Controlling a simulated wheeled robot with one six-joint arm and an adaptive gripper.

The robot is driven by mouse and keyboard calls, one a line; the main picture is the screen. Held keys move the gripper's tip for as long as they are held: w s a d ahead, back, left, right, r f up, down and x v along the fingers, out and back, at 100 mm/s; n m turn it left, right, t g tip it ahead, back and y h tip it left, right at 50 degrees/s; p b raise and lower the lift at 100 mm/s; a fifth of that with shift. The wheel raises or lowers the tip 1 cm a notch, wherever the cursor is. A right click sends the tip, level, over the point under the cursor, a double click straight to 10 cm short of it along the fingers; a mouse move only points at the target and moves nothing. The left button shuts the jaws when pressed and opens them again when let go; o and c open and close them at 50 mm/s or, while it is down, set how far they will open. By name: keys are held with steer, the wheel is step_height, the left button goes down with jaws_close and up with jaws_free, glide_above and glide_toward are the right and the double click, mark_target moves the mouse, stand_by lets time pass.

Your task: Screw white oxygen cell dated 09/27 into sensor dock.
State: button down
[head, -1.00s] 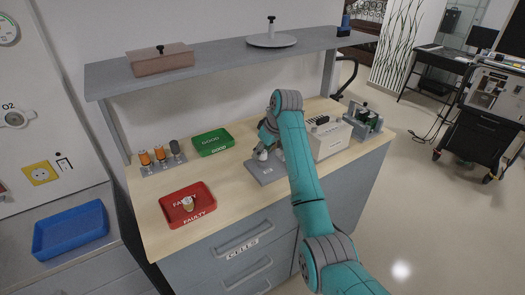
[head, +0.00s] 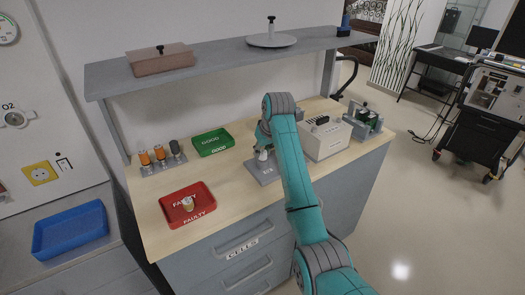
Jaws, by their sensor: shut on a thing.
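My gripper (head: 262,149) is at the grey sensor dock (head: 266,177) on the wooden worktop. It is shut on a small white cell (head: 263,155), which is upright at the dock. The date on the cell is too small to read. I cannot tell whether its thread is engaged, as my arm and gripper cover part of the dock.
A red FAULTY tray (head: 172,214) holds a small whitish cell (head: 187,204). A green GOOD tray (head: 213,150) looks empty. A rack with orange and dark cells (head: 160,155) stands at the left. A white box (head: 326,141) is right of my arm. A shelf (head: 220,60) hangs above.

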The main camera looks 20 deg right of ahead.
steer(key=shift+m+h, duration=0.5)
steer(key=shift+m, duration=0.6)
steer(key=shift+a+m+h, duration=0.1)
steer(key=shift+m+h, duration=0.2)
steer(key=shift+m, duration=0.6)
steer(key=m+h, duration=0.1)
steer(key=m, duration=0.2)
steer(key=shift+m+h, duration=0.3)
steer(key=shift+m, duration=0.3)
steer(key=shift+f+m+g, duration=0.1)
steer(key=shift+m+g, duration=0.2)
steer(key=shift+m+g+h, duration=0.3)
steer(key=shift+m+h, duration=0.2)
steer(key=shift+m, duration=0.7)
steer(key=shift+m+g+h, duration=0.3)
steer(key=shift+m, duration=1)
